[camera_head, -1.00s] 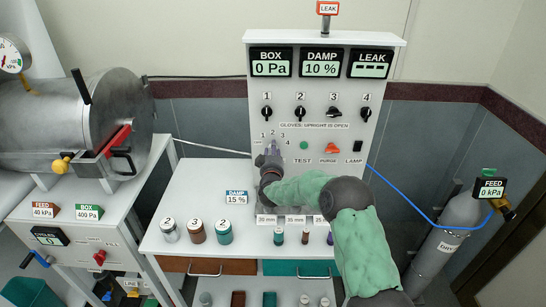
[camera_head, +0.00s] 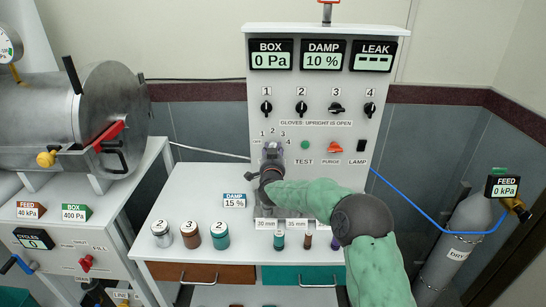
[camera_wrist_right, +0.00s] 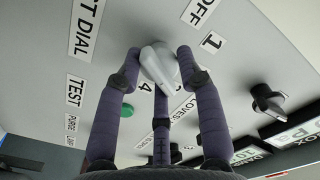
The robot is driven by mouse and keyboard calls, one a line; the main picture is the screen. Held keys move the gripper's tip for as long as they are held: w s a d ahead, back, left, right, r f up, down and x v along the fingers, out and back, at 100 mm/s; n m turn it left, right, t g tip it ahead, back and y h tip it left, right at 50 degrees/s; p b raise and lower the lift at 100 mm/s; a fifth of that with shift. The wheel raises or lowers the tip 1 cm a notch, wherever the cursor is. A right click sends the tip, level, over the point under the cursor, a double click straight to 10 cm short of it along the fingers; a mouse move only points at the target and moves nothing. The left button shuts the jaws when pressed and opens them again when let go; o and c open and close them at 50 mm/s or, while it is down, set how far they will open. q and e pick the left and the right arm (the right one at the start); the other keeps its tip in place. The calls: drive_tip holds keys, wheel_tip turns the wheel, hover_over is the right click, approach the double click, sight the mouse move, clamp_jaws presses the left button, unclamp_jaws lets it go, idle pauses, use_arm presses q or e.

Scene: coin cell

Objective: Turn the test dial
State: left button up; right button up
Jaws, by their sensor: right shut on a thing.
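The test dial (camera_wrist_right: 158,64) is a pale grey knob on the sloping grey panel, beside a "TEST DIAL" label in the right wrist view. My right gripper (camera_head: 273,149) is at the panel, below the numbered marks 1 to 4. In the right wrist view, dark padded fingers of this gripper (camera_wrist_right: 160,60) are shut on the dial from its sides. In the head view the gripper hides most of the dial, so its pointer setting cannot be read there.
Several black glove knobs (camera_head: 336,108) sit above on the panel. A green TEST button (camera_head: 305,145), orange PURGE knob (camera_head: 335,147) and black LAMP switch (camera_head: 361,146) are to the right. Canisters (camera_head: 191,234) and small vials (camera_head: 279,241) stand on the bench below.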

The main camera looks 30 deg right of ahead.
drive_tip(key=shift+r+m+b, duration=0.4)
drive_tip(key=shift+m+b, duration=0.25)
drive_tip(key=shift+m, duration=0.25)
drive_tip(key=shift+d+r+m, duration=0.15)
drive_tip(key=shift+r+m, duration=0.05)
drive_tip(key=shift+m, duration=0.1)
drive_tip(key=o, duration=1.1)
drive_tip(key=shift+s+f, duration=0.1)
drive_tip(key=shift+f, duration=0.25)
drive_tip(key=v, duration=1.2)
